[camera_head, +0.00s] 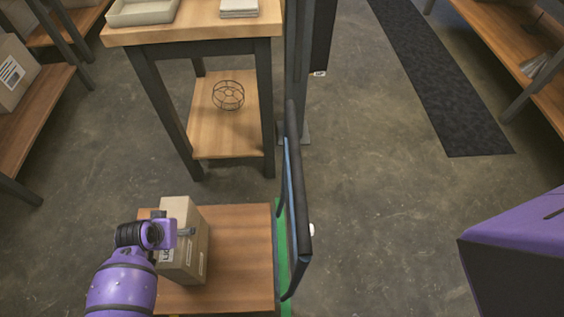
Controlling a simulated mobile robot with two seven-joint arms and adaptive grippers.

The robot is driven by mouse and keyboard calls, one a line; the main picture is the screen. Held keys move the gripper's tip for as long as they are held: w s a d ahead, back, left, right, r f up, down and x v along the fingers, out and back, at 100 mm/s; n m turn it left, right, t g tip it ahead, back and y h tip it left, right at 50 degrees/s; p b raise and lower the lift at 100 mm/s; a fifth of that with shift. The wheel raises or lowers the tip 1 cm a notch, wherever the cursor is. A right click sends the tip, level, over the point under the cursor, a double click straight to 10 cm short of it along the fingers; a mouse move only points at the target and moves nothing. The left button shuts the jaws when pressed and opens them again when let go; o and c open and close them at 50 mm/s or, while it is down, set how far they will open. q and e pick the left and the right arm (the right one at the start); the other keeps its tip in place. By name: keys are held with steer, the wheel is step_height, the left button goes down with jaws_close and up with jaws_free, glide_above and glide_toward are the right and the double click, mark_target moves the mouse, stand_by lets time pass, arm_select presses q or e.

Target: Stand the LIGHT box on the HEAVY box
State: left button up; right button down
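A tan cardboard box (196,248) stands upright on a low wooden table at the lower left. I cannot make out a second box on this table. My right gripper is not in view.
The low table top (243,255) is bare right of the box. A dark upright panel (297,215) stands along its right edge. Behind is a workbench (200,33) with a wire basket (228,95) on its lower shelf. Another labelled box (14,72) sits on the left shelf.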

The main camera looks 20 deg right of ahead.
arm_select(q)
steer(key=shift+r, duration=0.1)
steer(key=o, duration=1.7)
steer(key=shift+o, duration=0.2)
steer(key=p+v, duration=0.3)
steer(key=v, duration=0.8)
steer(key=shift+p, duration=0.35)
steer(key=shift+s+r, duration=0.25)
steer(key=shift+r, duration=0.25)
